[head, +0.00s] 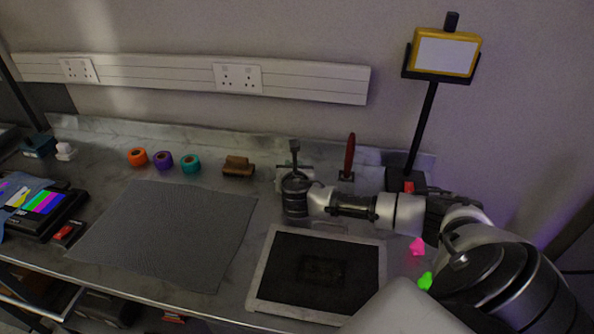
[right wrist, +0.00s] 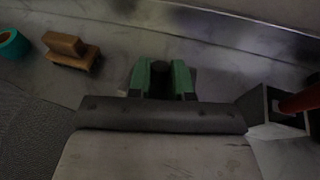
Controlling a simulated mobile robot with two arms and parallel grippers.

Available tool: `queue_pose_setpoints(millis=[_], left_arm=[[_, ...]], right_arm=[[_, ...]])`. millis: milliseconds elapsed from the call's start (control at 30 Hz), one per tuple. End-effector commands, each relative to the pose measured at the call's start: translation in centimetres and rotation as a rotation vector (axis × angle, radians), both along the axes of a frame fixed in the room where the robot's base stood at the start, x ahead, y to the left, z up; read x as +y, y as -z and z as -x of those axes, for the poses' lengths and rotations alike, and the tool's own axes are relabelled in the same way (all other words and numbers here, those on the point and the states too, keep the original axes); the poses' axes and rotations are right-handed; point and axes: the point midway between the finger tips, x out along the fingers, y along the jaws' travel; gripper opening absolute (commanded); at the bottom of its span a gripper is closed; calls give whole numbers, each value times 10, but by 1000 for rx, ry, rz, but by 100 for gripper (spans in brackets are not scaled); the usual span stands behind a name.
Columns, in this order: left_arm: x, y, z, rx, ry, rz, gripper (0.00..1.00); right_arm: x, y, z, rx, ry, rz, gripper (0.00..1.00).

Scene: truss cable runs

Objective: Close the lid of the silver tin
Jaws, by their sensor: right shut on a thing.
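A pale silver-grey thing (head: 281,180), which looks like the silver tin, stands behind my right gripper (head: 294,178) in the head view and is mostly hidden by it. Its lid cannot be made out clearly. In the right wrist view the green fingers of my right gripper (right wrist: 160,80) are close together, with a dark thing (right wrist: 159,72) between them. They are shut on this thing, but whether it is part of the tin I cannot tell. My left gripper is not in view.
A brown block (head: 238,166) and tape rolls (head: 163,160) lie left of the gripper. A red upright piece on a dark base (head: 349,155) stands close on its right. A silver-framed dark panel (head: 318,270) lies in front. The grey mat (head: 165,230) is clear.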

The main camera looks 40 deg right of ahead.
Motion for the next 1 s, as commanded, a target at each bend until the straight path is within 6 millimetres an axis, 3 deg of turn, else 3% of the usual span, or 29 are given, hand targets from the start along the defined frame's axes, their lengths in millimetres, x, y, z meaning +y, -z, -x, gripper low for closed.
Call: queue_pose_setpoints(millis=[33,300,967,1000], left_arm=[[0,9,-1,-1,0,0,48],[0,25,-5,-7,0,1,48],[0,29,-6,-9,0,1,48],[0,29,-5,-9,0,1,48]], right_arm=[[3,8,2,-18,0,24,0],[7,15,5,-101,1,128,0],[8,16,7,-132,1,170,0],[8,16,7,-131,1,170,26]])
